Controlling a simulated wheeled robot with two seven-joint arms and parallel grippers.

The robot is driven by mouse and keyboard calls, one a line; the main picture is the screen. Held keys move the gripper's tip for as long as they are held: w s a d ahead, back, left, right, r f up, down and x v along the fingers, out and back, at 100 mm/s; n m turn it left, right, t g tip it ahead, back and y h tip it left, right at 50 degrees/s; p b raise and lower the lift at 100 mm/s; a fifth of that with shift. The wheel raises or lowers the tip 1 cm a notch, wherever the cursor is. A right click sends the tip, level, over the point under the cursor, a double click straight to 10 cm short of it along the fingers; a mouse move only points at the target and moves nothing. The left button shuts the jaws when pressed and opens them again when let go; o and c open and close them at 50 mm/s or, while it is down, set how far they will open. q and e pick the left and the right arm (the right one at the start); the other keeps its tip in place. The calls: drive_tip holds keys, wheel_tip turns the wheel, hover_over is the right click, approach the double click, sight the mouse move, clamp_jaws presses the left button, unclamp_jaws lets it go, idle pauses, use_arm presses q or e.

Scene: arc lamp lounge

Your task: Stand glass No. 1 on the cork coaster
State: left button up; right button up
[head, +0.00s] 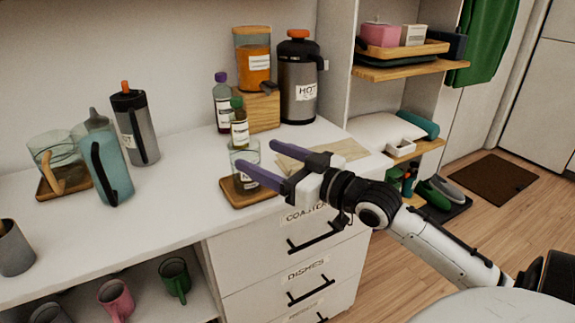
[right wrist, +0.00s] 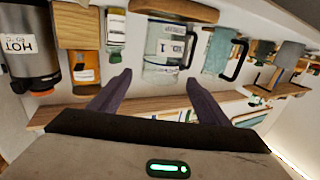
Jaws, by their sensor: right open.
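A clear glass (head: 240,156) stands upright on a square brown coaster (head: 262,199) near the counter's front edge. In the right wrist view, which is upside down, the glass (right wrist: 160,50) carries a label that reads No. 1, and the coaster (right wrist: 200,12) is at the top. I cannot tell cork from wood by its surface. My right gripper (head: 256,155) is open, its purple fingers pointing at the glass from the right and partly covering it in the head view. In the wrist view the fingers (right wrist: 157,77) are apart with nothing held between them. My left gripper is out of view.
A small bottle (head: 239,125) stands close behind the glass. A wooden block with an orange jar (head: 252,60) and a HOT flask (head: 298,85) stand further back. A teal jug (head: 110,170) and a dark flask (head: 136,130) stand left. Counter between jug and coaster is clear.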

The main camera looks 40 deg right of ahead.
drive_tip(key=shift+s+d, duration=0.25)
drive_tip(key=shift+s, duration=1.2)
drive_tip(key=shift+s+d, duration=0.2)
drive_tip(key=shift+s, duration=1.2)
